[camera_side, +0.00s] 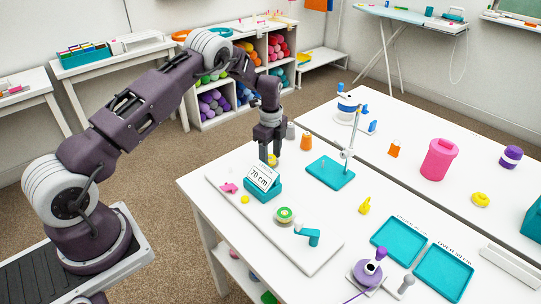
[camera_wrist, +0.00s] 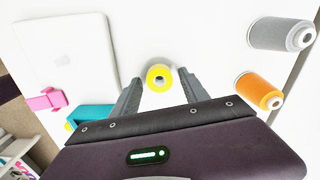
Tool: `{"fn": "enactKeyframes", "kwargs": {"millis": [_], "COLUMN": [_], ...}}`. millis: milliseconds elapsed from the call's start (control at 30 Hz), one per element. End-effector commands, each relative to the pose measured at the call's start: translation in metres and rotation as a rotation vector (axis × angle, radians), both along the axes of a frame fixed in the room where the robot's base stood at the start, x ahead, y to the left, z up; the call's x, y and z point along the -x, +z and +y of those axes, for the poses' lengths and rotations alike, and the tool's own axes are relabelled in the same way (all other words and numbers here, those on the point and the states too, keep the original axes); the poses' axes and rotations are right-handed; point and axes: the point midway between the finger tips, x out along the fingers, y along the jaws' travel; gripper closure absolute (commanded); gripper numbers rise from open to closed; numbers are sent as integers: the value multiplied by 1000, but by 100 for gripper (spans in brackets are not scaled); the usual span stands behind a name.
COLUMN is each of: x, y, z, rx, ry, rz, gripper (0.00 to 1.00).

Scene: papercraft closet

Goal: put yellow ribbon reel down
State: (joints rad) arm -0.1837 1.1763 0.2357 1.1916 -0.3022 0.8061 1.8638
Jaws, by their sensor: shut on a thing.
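My gripper (camera_side: 270,150) is over the left part of the white table, fingers pointing down. It is shut on the yellow ribbon reel (camera_side: 272,160). In the wrist view the reel (camera_wrist: 151,76) shows as a yellow ring with a pale centre, between the two fingertips (camera_wrist: 160,85). The reel is at or close to the tabletop, just behind the teal box with the "70 cm" card (camera_side: 262,178). I cannot tell whether it touches the table.
A grey spool (camera_side: 290,131) and an orange spool (camera_side: 306,141) stand close by on the right. A white board (camera_side: 225,186) with a pink piece (camera_side: 229,187) and a green-yellow round piece (camera_side: 285,214) lies in front. A teal-based stand (camera_side: 330,174) is further right.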

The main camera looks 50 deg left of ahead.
Motion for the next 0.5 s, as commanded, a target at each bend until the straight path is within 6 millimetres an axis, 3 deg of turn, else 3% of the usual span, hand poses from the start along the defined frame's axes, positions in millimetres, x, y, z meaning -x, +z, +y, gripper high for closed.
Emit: {"fn": "enactKeyframes", "kwargs": {"millis": [167, 200, 300, 500], "x": [0, 0, 0, 0], "y": [-3, -3, -3, -3], "z": [0, 0, 0, 0], "rx": [1, 0, 0, 0], "ry": [0, 0, 0, 1], "rz": [1, 1, 1, 1], "gripper": [86, 44, 26, 26]}}
